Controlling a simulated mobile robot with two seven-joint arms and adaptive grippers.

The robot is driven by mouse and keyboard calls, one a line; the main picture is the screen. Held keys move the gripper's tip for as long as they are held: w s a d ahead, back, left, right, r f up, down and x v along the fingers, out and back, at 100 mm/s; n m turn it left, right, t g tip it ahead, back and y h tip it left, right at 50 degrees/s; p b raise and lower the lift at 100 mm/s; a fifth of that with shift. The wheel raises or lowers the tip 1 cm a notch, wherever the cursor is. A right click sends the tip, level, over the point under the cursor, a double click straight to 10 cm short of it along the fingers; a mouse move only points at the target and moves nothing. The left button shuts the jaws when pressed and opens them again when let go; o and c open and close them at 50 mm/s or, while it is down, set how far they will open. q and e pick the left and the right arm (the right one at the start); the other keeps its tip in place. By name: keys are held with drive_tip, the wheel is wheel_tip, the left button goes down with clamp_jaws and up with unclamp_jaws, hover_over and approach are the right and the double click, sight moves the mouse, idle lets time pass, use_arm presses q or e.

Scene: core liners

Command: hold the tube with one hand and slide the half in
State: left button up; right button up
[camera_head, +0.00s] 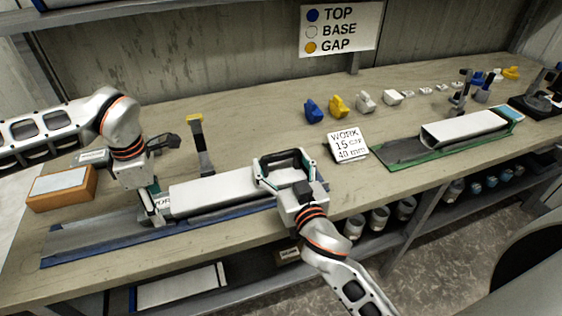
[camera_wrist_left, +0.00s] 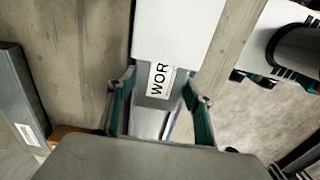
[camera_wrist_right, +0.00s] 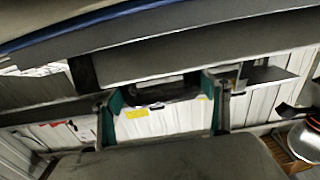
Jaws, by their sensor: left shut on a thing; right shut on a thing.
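A long white tube (camera_head: 215,192) lies lengthwise over a blue-edged grey tray (camera_head: 95,240) on the bench. It also shows in the left wrist view (camera_wrist_left: 178,35). A grey half with a "WOR" label (camera_wrist_left: 155,102) sits at the tube's left end. How deep it reaches into the tube is hidden. My left gripper (camera_head: 155,213) is shut on this half, with teal fingers on both sides of it. My right gripper (camera_head: 284,172) is shut on the tube near its right end, from the front side. The right wrist view shows its teal fingers (camera_wrist_right: 165,105), but the contact is unclear.
A second white tube (camera_head: 465,127) lies on a green-edged tray (camera_head: 400,150) at right. A "WORK 15 cm" card (camera_head: 348,145), blue and yellow blocks (camera_head: 339,105) and an orange box (camera_head: 62,187) stand on the bench. A yellow-topped upright tool (camera_head: 200,150) is behind the tube.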

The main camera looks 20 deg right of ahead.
use_arm(q)
drive_tip(key=shift+d, duration=1)
drive_tip(key=o, duration=1.6)
drive_tip(key=shift+r, duration=4)
